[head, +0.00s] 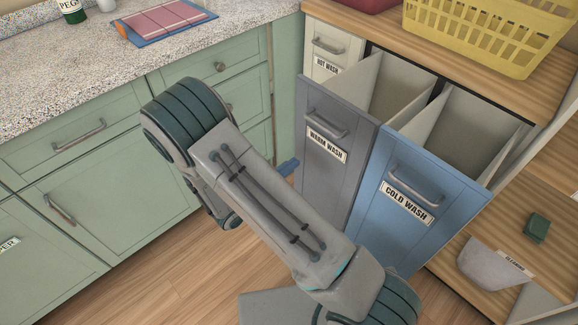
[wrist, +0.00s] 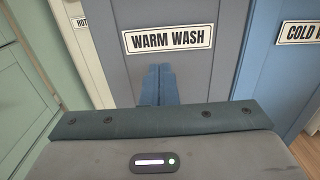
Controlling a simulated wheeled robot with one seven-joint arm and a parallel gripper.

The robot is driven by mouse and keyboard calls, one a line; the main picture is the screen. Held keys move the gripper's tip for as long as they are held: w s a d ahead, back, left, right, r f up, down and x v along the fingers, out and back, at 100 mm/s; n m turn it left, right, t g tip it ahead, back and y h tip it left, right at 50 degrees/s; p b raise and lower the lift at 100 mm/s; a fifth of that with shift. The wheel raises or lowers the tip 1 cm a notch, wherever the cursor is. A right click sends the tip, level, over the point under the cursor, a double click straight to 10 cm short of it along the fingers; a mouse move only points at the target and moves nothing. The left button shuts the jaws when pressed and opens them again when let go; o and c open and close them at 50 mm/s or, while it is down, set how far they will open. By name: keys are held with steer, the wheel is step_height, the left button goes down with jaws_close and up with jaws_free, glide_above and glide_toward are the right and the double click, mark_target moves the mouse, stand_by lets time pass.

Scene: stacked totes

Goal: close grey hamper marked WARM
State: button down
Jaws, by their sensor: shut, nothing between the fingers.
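The grey hamper (head: 337,170), marked WARM WASH, is pulled out, and its open bin shows behind the front. Its front has a bar handle (head: 326,124) above the label. In the wrist view its grey front (wrist: 205,75) fills the middle, with the label above my fingers. My gripper (wrist: 158,72) is shut and empty, its fingertips in front of the panel just below the label. I cannot tell whether they touch it. In the head view my arm hides most of the gripper; only a blue tip (head: 289,166) shows at the panel's left edge.
The blue COLD WASH hamper (head: 415,205) is also pulled out, to the right. The HOT WASH front (head: 325,60) sits further back on the left. Green cabinets (head: 110,155) stand left. A yellow basket (head: 485,35) stands on the wooden top. Wooden floor lies in front.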

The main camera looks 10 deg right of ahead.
mark_target(324, 141)
steer(key=x, duration=0.9)
steer(key=shift+w+d, duration=0.1)
steer(key=shift+d, duration=0.15)
steer(key=shift+w+d, duration=0.25)
steer(key=shift+d, duration=0.05)
